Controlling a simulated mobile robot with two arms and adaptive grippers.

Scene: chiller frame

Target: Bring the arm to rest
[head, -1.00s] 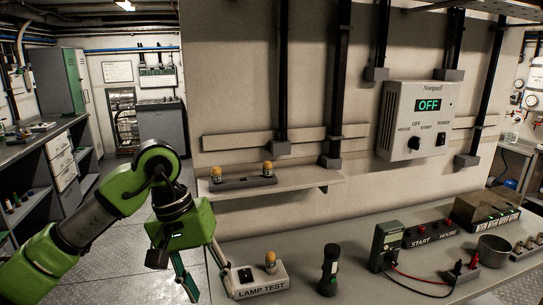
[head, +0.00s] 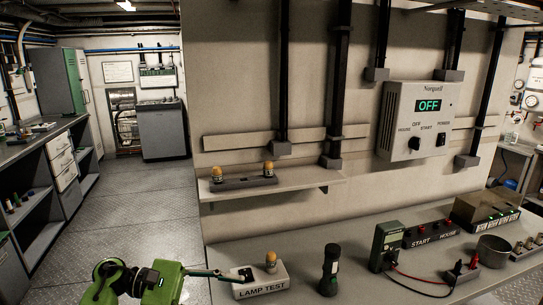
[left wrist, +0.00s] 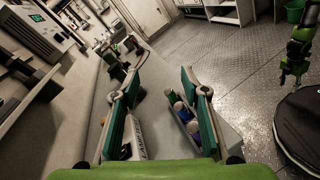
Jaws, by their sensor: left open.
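My left arm is green and black and sits low at the bottom left of the head view. Its gripper (head: 214,275) points right, close to the white lamp test box (head: 262,288); I cannot tell whether it touches the box. In the left wrist view the gripper (left wrist: 160,75) has its two fingers wide apart with nothing held between them. A green arm with a gripper (left wrist: 292,72), which looks like my right one, hangs at the right edge of the left wrist view. Its fingers are too small to judge.
The bench holds an amber lamp (head: 271,262) on the test box, a black torch (head: 329,270), a green meter (head: 387,245) with leads and a metal pot (head: 493,249). A shelf (head: 300,178) carries two amber lamps. The floor (head: 150,205) at left is clear.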

